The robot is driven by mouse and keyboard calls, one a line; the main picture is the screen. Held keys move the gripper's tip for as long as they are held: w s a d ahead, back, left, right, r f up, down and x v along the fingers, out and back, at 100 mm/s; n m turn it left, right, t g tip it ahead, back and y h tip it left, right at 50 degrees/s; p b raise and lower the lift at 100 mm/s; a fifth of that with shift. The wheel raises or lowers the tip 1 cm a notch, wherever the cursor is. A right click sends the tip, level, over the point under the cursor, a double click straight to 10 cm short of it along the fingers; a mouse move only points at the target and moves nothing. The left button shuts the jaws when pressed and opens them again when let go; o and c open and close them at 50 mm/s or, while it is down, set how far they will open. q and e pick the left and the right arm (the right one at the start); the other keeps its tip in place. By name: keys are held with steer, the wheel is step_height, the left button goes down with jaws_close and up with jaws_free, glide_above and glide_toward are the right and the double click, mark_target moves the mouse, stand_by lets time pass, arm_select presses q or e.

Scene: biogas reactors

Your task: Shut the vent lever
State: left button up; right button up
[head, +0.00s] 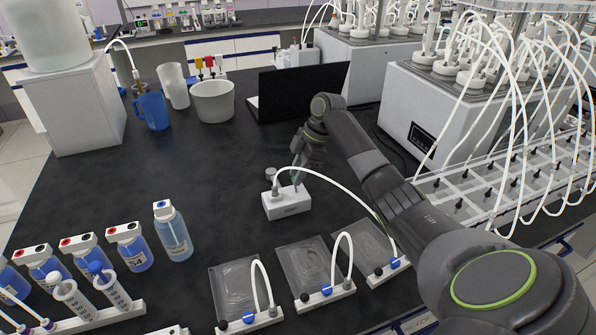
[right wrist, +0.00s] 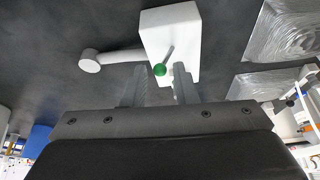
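The vent box (head: 288,207) is a small white block on the dark bench top, and it also shows in the right wrist view (right wrist: 182,30). The vent lever (right wrist: 160,70) is a short thin rod with a green ball knob; in the right wrist view it slants toward the fingers from the box top. My right gripper (head: 300,172) is above the box in the head view, with the lever mostly hidden there. My left gripper is not in view.
A white tube runs from a fitting on the box to the right gas bag (head: 363,243). Other gas bags (head: 238,287) lie in front. A bottle (head: 173,231) stands left. A laptop (head: 302,92) and a reactor unit (head: 440,115) stand behind. The bench left of the box is clear.

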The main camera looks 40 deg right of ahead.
jaws_close()
